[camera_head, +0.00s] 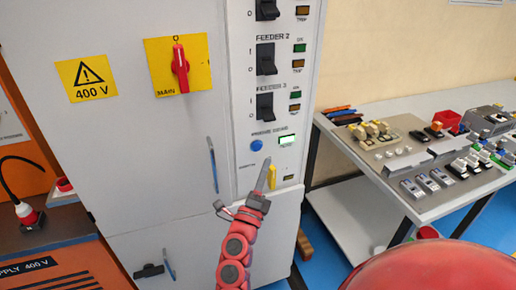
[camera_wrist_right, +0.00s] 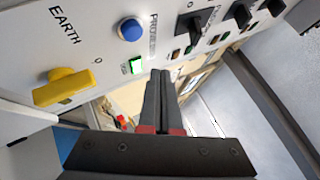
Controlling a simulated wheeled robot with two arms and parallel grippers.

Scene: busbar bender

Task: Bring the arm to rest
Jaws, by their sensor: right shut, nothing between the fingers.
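My right arm, red with dark joints, reaches up in the head view. Its gripper (camera_head: 264,178) is in front of the lower part of the cabinet's control panel (camera_head: 232,100), near the yellow earth handle (camera_head: 272,176). In the wrist view my right gripper (camera_wrist_right: 160,78) has its two dark fingers together, with nothing between them. The yellow earth handle (camera_wrist_right: 64,87), the blue button (camera_wrist_right: 130,30) and a lit green indicator (camera_wrist_right: 132,67) show on the panel there. I cannot tell the exact gap between the fingers and the panel. My left gripper is not in view.
The cabinet door carries a red main switch (camera_head: 180,68) on a yellow plate. Feeder switches (camera_head: 265,58) line the panel above. A grey bench (camera_head: 350,150) with several parts stands at the right. An orange unit (camera_head: 70,268) stands at the left. Blue floor (camera_head: 325,240) shows between.

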